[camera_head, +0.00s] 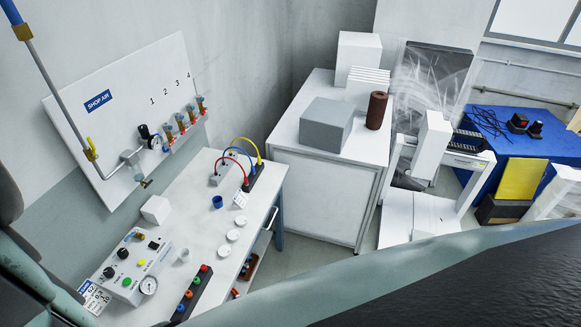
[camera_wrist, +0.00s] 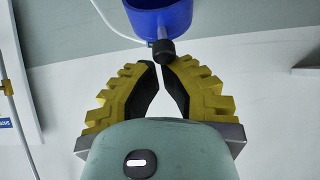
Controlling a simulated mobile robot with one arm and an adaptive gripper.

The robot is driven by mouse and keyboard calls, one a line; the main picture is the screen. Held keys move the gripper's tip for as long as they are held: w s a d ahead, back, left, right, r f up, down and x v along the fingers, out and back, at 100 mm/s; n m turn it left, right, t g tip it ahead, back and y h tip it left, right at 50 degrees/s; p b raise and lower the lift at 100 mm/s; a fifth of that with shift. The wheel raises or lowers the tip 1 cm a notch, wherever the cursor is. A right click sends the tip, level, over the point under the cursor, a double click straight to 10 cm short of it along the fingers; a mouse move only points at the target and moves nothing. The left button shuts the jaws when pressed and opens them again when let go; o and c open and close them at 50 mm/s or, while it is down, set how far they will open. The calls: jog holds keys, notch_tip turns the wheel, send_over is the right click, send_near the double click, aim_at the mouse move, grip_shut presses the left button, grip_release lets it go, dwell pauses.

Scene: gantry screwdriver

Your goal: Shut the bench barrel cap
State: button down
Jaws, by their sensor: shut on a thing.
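In the wrist view a blue round body (camera_wrist: 158,14) shows at the top edge, cut off by the frame. A black knob-like end (camera_wrist: 163,49) sticks out of its lower side. My gripper (camera_wrist: 161,66) has yellow ribbed fingers with dark pads, and its tips close in on the black end. I cannot tell whether the blue body is the barrel or its cap. In the head view a small blue cup-like thing (camera_head: 217,201) stands on the white bench (camera_head: 190,217); I cannot tell whether it is the same thing. My gripper is not visible in the head view.
A control box (camera_head: 137,266) with buttons and a gauge stands at the bench's front left. A white block (camera_head: 156,209), white round lids (camera_head: 233,235) and cables (camera_head: 243,163) share the bench. A shop air board (camera_head: 115,120) stands behind. A white cabinet (camera_head: 320,187) is to the right.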

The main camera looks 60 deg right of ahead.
jog(key=s+f+t+b, duration=0.1)
jog(key=b, duration=0.2)
jog(key=s+f+t+y+b, duration=0.1)
jog(key=s+t+b, duration=0.1)
jog(key=b, duration=0.2)
jog(key=shift+d+f, duration=0.4)
jog(key=s+d+f+t+y+b, duration=0.1)
jog(key=s+f+t+b, duration=0.3)
jog(key=b, duration=1.4)
jog(key=t+y, duration=0.1)
jog(key=t, duration=0.2)
jog(key=shift+d+f+t, duration=0.15)
jog(key=shift+t, duration=0.15)
jog(key=shift+s+b, duration=0.15)
jog(key=shift+b, duration=0.4)
